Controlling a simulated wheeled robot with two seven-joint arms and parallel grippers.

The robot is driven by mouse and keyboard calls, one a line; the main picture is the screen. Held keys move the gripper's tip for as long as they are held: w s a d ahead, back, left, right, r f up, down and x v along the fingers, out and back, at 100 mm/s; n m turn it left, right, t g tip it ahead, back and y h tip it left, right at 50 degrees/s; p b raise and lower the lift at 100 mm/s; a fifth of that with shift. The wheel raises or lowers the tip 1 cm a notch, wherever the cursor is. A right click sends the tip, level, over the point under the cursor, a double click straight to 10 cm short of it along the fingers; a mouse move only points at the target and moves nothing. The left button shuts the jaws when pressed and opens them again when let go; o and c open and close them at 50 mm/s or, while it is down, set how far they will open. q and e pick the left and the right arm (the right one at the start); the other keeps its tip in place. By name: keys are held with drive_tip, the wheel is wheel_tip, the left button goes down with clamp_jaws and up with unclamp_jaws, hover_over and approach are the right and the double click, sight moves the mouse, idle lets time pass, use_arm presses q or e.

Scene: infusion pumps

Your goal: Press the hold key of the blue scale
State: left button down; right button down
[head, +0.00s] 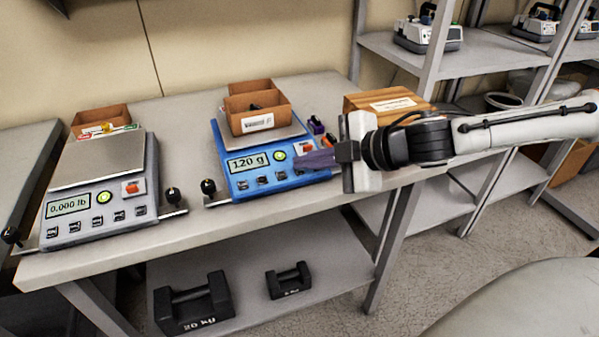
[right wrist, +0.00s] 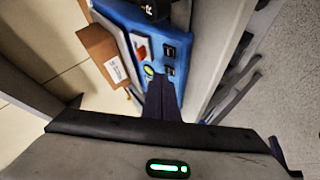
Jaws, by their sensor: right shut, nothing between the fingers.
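The blue scale (head: 262,192) stands on the table with its display (head: 248,162) reading about 120 g. A row of small dark keys (head: 263,181) runs along its front, with a round green-lit button (head: 279,155) above. The key labels are too small to read, so I cannot tell which is hold. An open cardboard box (head: 258,122) rests on its pan. My right gripper (head: 301,160) is shut and empty, its dark fingertips over the right part of the panel. In the right wrist view the fingers (right wrist: 162,78) hide some of the blue scale (right wrist: 197,45); contact is unclear. My left gripper is not in view.
A grey scale (head: 100,224) reading 0.000 lb stands to the left. A wooden box (head: 385,100) sits behind my right gripper. Weights (head: 194,304) lie on the lower shelf. Black-knobbed fittings stand beside both scales.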

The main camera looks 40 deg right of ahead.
drive_tip(key=shift+f+b, duration=0.35)
drive_tip(key=shift+b, duration=0.1)
idle(0.6)
drive_tip(key=shift+r, duration=0.1)
drive_tip(key=shift+s+r+p, duration=0.15)
drive_tip(key=shift+r+p, duration=0.5)
drive_tip(key=shift+p, duration=0.45)
drive_tip(key=shift+r, duration=0.15)
drive_tip(key=r+p, duration=0.2)
drive_tip(key=p, duration=0.2)
drive_tip(key=s+r+p, duration=0.1)
drive_tip(key=r+p, duration=0.1)
drive_tip(key=p, duration=0.2)
drive_tip(key=shift+s+a+r, duration=0.15)
drive_tip(key=shift+a+r, duration=0.05)
drive_tip(key=shift+r, duration=0.05)
